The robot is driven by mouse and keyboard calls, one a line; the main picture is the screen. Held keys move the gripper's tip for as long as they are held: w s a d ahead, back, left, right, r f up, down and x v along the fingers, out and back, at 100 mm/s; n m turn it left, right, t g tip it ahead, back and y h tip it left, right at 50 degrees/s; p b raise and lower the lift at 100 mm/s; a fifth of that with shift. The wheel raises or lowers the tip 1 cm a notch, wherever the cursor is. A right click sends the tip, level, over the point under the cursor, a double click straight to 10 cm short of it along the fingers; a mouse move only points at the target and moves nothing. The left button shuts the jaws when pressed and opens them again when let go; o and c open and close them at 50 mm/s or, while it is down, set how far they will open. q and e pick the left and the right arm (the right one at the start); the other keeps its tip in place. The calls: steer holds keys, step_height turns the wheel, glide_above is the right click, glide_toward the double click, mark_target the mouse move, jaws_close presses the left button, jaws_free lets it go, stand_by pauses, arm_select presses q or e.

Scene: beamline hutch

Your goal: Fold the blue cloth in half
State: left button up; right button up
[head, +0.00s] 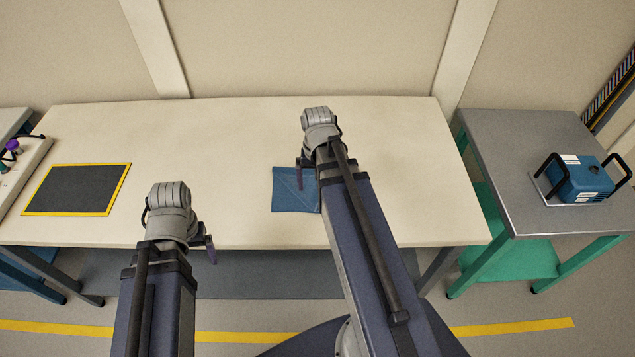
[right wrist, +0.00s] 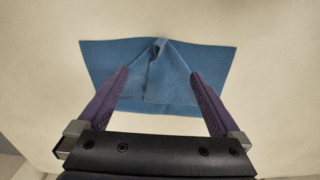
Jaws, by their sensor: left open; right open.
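The blue cloth (head: 292,202) lies on the cream table, its right part hidden behind my right arm in the head view. In the right wrist view the cloth (right wrist: 210,62) lies spread, with a raised, creased peak near the middle of its far edge and a triangular flap running down from it. My right gripper (right wrist: 158,73) is open over the cloth, with its purple fingers apart on either side of the flap and nothing held between them. My left gripper (head: 211,250) is open and empty near the table's front edge, left of the cloth and apart from it.
A dark mat with a yellow border (head: 77,189) lies at the table's left. A grey side table (head: 510,150) at the right bears a blue case with black handles (head: 578,179). The table between mat and cloth is clear.

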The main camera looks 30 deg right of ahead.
arm_select(q)
step_height(320, 180, up, 3)
steer(key=shift+p, duration=0.95)
arm_select(e)
step_height(320, 180, up, 3)
arm_select(q)
steer(key=shift+f, duration=0.1)
arm_select(e)
steer(key=shift+f, duration=0.1)
step_height(320, 180, down, 9)
steer(key=b, duration=0.9)
steer(key=shift+f, duration=0.1)
arm_select(q)
step_height(320, 180, down, 9)
arm_select(e)
steer(key=shift+w+d+r, duration=0.1)
steer(key=shift+r, duration=0.15)
steer(key=shift+f, duration=0.15)
